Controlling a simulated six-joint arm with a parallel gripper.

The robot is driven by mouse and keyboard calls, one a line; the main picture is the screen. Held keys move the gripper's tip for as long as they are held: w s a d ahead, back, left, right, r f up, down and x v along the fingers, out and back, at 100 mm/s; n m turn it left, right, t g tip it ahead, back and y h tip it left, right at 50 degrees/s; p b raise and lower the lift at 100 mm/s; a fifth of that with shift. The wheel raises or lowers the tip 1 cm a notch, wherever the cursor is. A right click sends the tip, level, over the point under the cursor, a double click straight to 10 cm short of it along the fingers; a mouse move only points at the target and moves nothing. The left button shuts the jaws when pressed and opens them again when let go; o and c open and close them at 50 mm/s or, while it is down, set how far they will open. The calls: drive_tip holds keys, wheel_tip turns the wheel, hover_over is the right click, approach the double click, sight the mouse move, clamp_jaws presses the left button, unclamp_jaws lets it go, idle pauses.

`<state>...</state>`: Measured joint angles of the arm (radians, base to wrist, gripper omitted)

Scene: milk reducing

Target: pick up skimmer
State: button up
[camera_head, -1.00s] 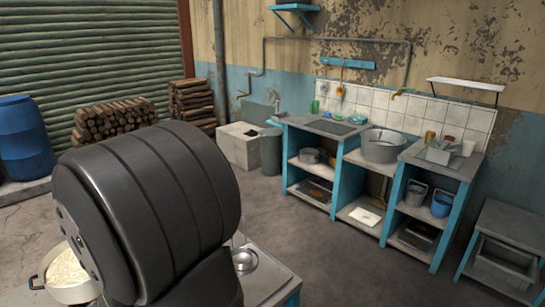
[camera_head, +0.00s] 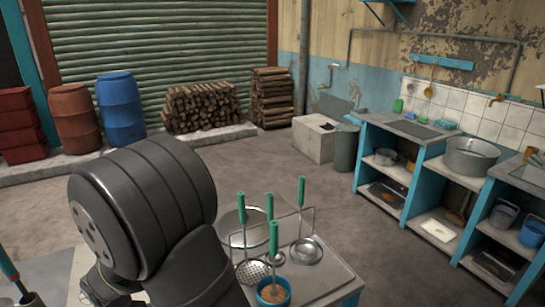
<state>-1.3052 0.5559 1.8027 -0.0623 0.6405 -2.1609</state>
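The skimmer (camera_head: 253,272) is a perforated metal disc, hanging among several green-handled utensils on a wire rack at the small table (camera_head: 325,280) in front of me. Which handle belongs to it is hard to tell. Beside it are a large round metal utensil (camera_head: 238,232), a metal ladle bowl (camera_head: 306,250) and a smaller ladle-like tool (camera_head: 275,257). My dark arm covers the lower left middle of the view, just left of the skimmer. My gripper is out of view.
A blue pot with orange-brown contents (camera_head: 273,292) stands below the utensils. A blue-framed counter (camera_head: 400,165) with a sink and pots runs along the right. Blue (camera_head: 120,110) and rust-red (camera_head: 75,118) barrels and stacked firewood (camera_head: 200,107) stand at the back. The middle floor is clear.

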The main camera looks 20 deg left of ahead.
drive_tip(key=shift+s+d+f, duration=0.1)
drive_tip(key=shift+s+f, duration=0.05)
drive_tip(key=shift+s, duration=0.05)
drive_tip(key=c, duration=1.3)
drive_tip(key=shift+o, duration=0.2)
